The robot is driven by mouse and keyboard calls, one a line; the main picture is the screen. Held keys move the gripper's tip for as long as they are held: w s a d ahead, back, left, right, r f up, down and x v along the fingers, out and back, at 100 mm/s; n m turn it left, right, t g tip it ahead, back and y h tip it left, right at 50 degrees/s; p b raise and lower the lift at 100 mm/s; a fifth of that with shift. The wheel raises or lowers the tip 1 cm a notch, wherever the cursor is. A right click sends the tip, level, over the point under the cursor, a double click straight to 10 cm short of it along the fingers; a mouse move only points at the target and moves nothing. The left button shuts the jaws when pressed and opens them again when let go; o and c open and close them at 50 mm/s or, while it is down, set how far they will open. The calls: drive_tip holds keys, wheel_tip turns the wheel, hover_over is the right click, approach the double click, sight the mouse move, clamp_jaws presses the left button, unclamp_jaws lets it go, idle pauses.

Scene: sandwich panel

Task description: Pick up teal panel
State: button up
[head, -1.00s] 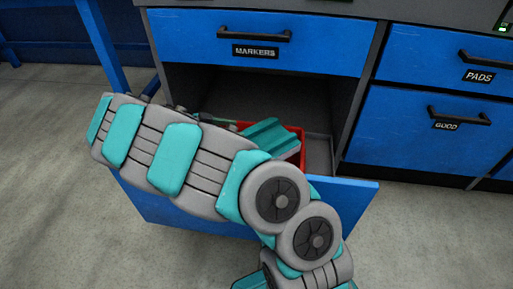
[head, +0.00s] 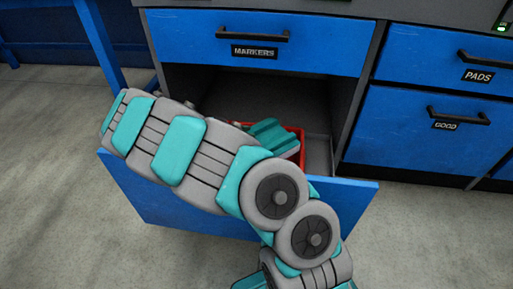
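A teal panel (head: 270,134) shows in the head view, inside a red bin (head: 300,153) in the open lower drawer. Its upper part sticks up above the bin's rim; the rest is hidden behind my arm. My arm, grey with teal pads, crosses in front of the drawer and hides much of its inside. My gripper is not visible, so I cannot see where it is relative to the panel.
The open drawer's blue front (head: 345,198) sticks out toward me. Above it is a shut blue drawer labelled MARKERS (head: 256,40). On the right are shut drawers labelled PADS (head: 455,60) and GOOD (head: 430,130). The grey floor (head: 60,200) at left is clear.

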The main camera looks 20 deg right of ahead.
clamp_jaws()
drive_tip(key=shift+r, duration=0.1)
idle(0.4)
